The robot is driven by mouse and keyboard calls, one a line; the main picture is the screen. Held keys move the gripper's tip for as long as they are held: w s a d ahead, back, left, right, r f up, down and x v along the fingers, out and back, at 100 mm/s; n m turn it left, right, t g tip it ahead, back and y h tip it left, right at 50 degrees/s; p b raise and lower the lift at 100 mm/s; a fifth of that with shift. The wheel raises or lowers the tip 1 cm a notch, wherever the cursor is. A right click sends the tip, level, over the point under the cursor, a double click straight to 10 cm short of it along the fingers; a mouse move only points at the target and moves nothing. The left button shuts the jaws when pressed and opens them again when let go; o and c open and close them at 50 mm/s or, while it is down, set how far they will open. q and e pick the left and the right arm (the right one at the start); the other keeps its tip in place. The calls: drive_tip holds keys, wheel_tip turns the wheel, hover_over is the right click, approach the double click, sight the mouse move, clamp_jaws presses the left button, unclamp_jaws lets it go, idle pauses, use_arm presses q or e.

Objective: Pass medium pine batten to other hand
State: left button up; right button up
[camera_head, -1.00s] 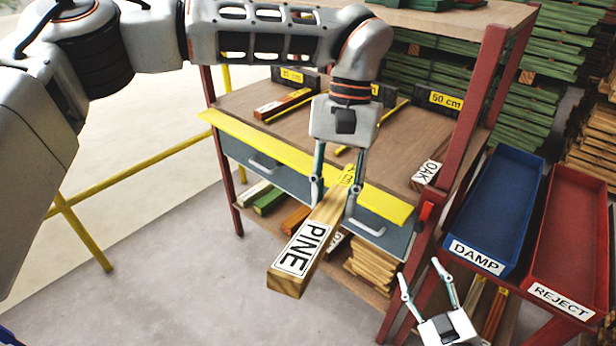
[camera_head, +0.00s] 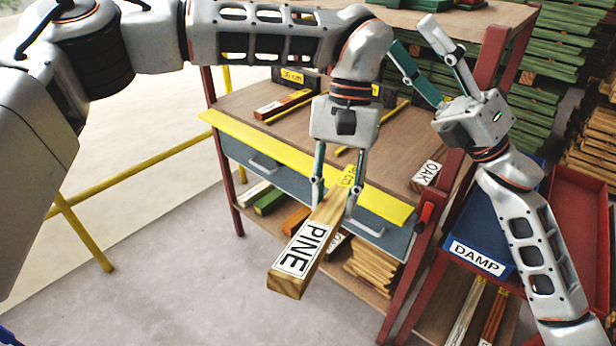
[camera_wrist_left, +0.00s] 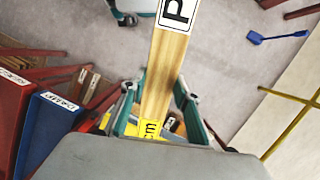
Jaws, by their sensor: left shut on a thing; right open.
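The pine batten (camera_head: 322,222) is a pale square bar with a white PINE label on its near part and a yellow cm label near its far end. My left gripper (camera_head: 334,200) is shut on it towards the far end and holds it in the air before the bench. In the left wrist view the batten (camera_wrist_left: 165,75) runs up between the fingers (camera_wrist_left: 158,115). My right gripper (camera_head: 411,45) is open and empty, up and to the right of the batten, apart from it, with its fingers pointing up and left.
The wooden bench (camera_head: 300,125) has a yellow front edge (camera_head: 290,155) and a drawer below. A batten marked OAK (camera_head: 426,174) lies at its right. The blue DAMP tray (camera_head: 470,235) and red REJECT tray (camera_head: 575,195) stand at right, partly behind my right arm.

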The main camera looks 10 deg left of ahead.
drive_tip(key=s+a+r+n+g+h, duration=0.25)
drive_tip(key=s+r+n+g, duration=0.35)
drive_tip(key=n, duration=0.3)
drive_tip(key=s+a+r+n+g+h, duration=0.2)
drive_tip(key=s+a+r+n+g, duration=0.15)
drive_tip(key=r+n+g, duration=0.4)
drive_tip(key=s+a+n+h, duration=0.7)
drive_tip(key=s+a, duration=0.2)
drive_tip(key=s, duration=0.3)
drive_tip(key=s+a+f+n+t+h, duration=0.2)
drive_tip(key=s+a+f+n+h, duration=0.15)
drive_tip(key=s+a+f, duration=0.3)
drive_tip(key=n+t+h, duration=0.2)
drive_tip(key=t+h, duration=0.7)
drive_tip(key=h, duration=0.2)
approach(319, 219)
drive_tip(key=x, duration=0.9)
drive_tip(key=shift+f, duration=0.25)
